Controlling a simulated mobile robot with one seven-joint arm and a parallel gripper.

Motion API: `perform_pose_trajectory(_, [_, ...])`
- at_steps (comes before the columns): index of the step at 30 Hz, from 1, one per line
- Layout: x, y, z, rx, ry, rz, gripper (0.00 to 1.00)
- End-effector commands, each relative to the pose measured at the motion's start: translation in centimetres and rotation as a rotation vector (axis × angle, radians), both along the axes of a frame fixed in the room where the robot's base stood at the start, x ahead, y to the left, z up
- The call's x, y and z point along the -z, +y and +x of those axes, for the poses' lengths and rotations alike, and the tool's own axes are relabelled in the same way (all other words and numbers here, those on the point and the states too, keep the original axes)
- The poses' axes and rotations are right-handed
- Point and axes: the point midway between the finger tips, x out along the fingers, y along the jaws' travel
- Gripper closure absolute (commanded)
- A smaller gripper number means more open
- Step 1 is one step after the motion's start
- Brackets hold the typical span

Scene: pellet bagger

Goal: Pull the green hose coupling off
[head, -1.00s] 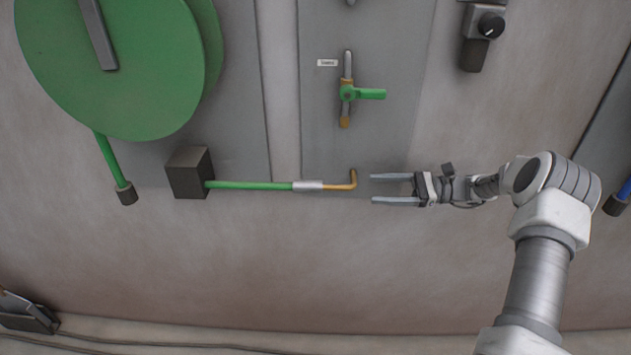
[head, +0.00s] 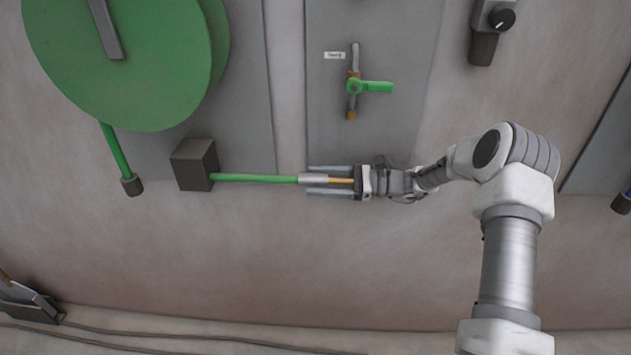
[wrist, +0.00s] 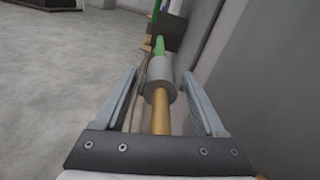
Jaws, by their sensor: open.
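The green hose (head: 255,178) runs right from a dark box on the wall and ends in a silver coupling (head: 313,179). The coupling sits on a brass pipe (head: 343,180). In the wrist view the grey coupling (wrist: 160,78) lies ahead between the fingers, with the brass pipe (wrist: 160,115) nearer. My gripper (head: 311,180) is open, with one finger above and one below the coupling and pipe in the head view. Gaps show on both sides in the wrist view (wrist: 162,85). The pipe's elbow is hidden behind my gripper.
A green handle valve (head: 372,87) is on the grey panel above. A black knob (head: 502,19) is at the upper right. The wall below is clear.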

Motion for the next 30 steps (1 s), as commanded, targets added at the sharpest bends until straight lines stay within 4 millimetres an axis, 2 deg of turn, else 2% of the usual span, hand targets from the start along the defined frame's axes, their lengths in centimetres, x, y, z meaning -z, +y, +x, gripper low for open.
perform_pose_trajectory(4, [0.01,0.92,0.01,-0.001,0.0,-0.001,0.28])
perform_pose_trajectory(12, [-0.01,1.02,0.03,0.0,0.0,-0.001,0.28])
perform_pose_trajectory(14, [-0.01,1.01,0.03,0.0,0.0,-0.001,0.37])
perform_pose_trajectory(24, [0.0,0.98,0.03,0.0,0.0,-0.001,0.98])
perform_pose_trajectory(30, [0.0,0.97,0.03,0.0,0.0,-0.001,1.0])
